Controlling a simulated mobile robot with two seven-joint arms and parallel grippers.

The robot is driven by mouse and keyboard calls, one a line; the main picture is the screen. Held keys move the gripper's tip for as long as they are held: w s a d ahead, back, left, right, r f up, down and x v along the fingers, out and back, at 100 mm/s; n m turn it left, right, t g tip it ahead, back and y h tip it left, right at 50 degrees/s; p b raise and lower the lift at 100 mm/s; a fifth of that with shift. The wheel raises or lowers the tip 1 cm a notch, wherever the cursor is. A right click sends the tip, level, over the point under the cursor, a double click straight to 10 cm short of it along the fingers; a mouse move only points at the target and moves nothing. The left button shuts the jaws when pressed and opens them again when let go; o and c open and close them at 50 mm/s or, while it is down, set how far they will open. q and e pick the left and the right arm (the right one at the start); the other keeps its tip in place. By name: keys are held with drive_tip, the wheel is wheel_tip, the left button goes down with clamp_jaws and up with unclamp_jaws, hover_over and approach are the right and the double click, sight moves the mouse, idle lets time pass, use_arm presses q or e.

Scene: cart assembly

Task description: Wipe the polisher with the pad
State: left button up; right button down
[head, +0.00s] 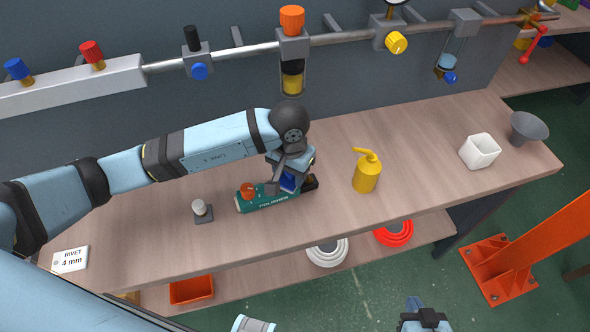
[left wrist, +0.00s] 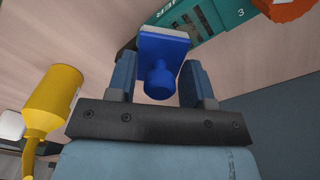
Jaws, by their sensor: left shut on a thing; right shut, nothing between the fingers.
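The polisher (head: 268,198) is a teal tool lying on the wooden bench, with an orange knob on its left end and a dark right end. It also shows in the left wrist view (left wrist: 222,14). My left gripper (head: 289,176) is above the polisher's right half, shut on the blue pad (head: 289,183) by its round knob. In the left wrist view, the pad (left wrist: 163,45) sits between the fingers with its pale face toward the polisher. I cannot tell if they touch. My right gripper (head: 414,304) is shut and empty at the bottom edge, off the bench.
A yellow oil can (head: 367,174) stands right of the polisher; a small white-topped part (head: 202,210) on a grey base stands left. A pipe with valves (head: 345,38) runs along the back.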

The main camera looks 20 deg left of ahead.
use_arm(q)
drive_tip(key=shift+s+a, duration=0.8)
drive_tip(key=shift+a, duration=0.15)
drive_tip(key=shift+s+a+f+b, duration=0.1)
drive_tip(key=shift+s+a+b, duration=0.95)
drive_tip(key=shift+a, duration=0.35)
drive_tip(key=shift+s+b, duration=0.1)
drive_tip(key=shift+b, duration=0.25)
drive_tip(key=shift+w+d+f+b, duration=0.15)
drive_tip(key=shift+w+d+b, duration=0.65)
drive_tip(key=shift+d+b, duration=0.2)
drive_tip(key=shift+w+d+f+b, duration=0.1)
drive_tip(key=shift+w+d+b, duration=0.75)
drive_tip(key=shift+d, duration=0.1)
drive_tip(key=shift+w+d+b, duration=0.7)
drive_tip(key=shift+d+b, duration=0.05)
drive_tip(key=shift+d, duration=0.15)
drive_tip(key=shift+r, duration=0.1)
